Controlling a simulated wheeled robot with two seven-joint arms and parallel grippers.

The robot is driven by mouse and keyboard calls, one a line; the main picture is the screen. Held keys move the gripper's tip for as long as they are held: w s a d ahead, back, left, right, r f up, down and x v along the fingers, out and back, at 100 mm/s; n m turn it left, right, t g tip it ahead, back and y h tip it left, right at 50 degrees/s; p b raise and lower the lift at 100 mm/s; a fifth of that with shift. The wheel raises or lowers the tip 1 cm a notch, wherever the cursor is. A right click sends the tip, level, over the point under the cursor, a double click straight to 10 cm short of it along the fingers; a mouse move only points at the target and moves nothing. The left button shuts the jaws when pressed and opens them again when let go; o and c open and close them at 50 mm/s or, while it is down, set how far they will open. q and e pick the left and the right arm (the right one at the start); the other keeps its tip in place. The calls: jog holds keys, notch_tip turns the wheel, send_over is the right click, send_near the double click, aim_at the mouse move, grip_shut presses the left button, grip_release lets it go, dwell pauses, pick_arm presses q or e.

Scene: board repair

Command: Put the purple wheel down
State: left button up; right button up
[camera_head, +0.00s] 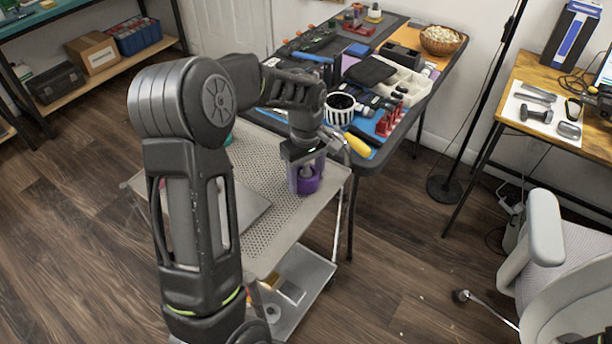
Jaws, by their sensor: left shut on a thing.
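The purple wheel (308,184) is between the fingers of my left gripper (304,180), which is shut on it. The gripper points down over the right part of the perforated metal cart top (270,226). I cannot tell whether the wheel touches the cart top or hangs just above it. My left arm covers much of the cart's left side. My right gripper is not in view.
A dark table (352,160) behind the cart is crowded with tools, a striped mug (341,112) and a yellow-handled tool (358,145). A flat grey object (245,212) lies on the cart. A white chair (560,262) stands at the right. Wooden floor is open between.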

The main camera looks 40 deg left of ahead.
pick_arm(q)
jog(key=o, duration=1.7)
jog(key=shift+o, duration=0.2)
notch_tip(320, 180, up, 12)
jog(key=shift+r+p, duration=0.15)
jog(key=shift+p, duration=0.35)
